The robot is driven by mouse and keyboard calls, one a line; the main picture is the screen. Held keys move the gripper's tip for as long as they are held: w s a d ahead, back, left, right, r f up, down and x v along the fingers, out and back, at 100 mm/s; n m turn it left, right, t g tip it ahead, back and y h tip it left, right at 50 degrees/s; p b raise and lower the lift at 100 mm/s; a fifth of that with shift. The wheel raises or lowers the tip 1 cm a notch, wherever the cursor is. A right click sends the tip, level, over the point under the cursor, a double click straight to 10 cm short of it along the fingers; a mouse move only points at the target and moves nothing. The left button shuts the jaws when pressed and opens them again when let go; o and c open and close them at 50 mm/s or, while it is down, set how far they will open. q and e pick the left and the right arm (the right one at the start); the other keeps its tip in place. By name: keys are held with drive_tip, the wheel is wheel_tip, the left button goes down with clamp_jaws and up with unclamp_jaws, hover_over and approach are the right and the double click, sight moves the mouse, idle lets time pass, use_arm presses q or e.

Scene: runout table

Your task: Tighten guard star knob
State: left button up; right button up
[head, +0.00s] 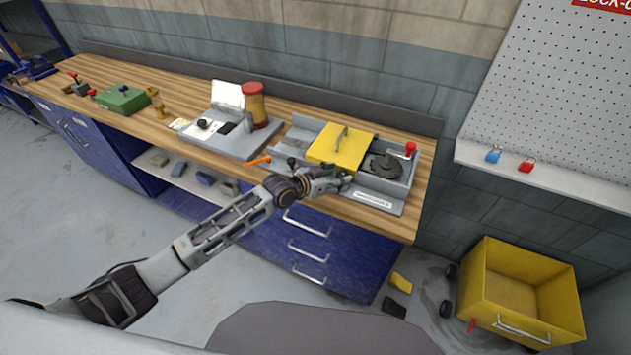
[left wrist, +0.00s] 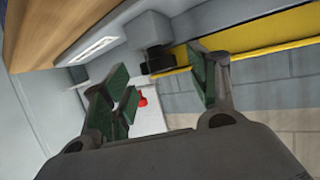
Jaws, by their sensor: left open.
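The yellow guard (head: 340,146) lies over the middle of a grey machine on the workbench; its yellow edge (left wrist: 265,32) also crosses the left wrist view. A black knob-like block (left wrist: 157,60) sits at the guard's edge there and looks like the star knob, though its lobes are not clear. My left gripper (head: 338,182) is at the machine's front edge, just below the guard. In the left wrist view my left gripper (left wrist: 160,62) is open, with the block seen between its fingertips; I cannot tell whether they touch. My right gripper is not in view.
A red ball handle (head: 411,148) stands at the machine's right end, beside a dark round part (head: 381,165). A grey fixture with a red-and-yellow cylinder (head: 255,105) and an orange-handled tool (head: 258,160) are left of it. A yellow bin (head: 520,300) stands on the floor.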

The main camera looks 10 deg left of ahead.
use_arm(q)
drive_tip(key=v, duration=1)
drive_tip(key=shift+s+a+r, duration=0.2)
drive_tip(key=shift+s, duration=0.05)
idle(0.3)
